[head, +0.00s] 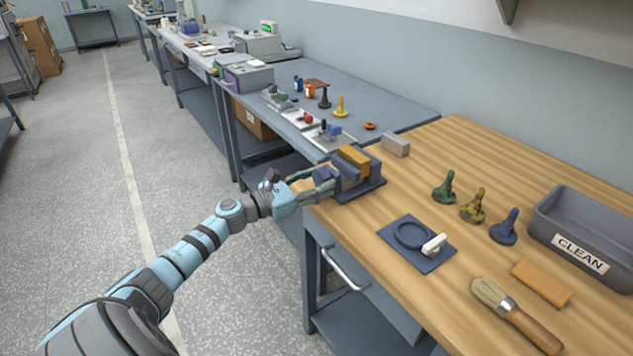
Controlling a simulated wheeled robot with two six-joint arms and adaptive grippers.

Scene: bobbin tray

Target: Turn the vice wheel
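The vice (371,189) stands at the left corner of the wooden bench, with a dark base and grey-blue jaws. An orange-brown block (354,156) sits between its jaws. My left gripper (328,183) reaches in from the left, level with the vice's left side, its fingers pointing at the vice. The vice wheel is not clearly visible; the fingers cover that side. I cannot tell whether the fingers touch the wheel or are closed on it. My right gripper is not in view.
The wooden bench (440,140) also holds a grey block (395,144), several coloured bobbin-like pieces (444,188), a dark plate with a ring (416,240), a brush (510,312), an orange block (541,284) and a grey CLEAN tray (590,225). The floor at left is clear.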

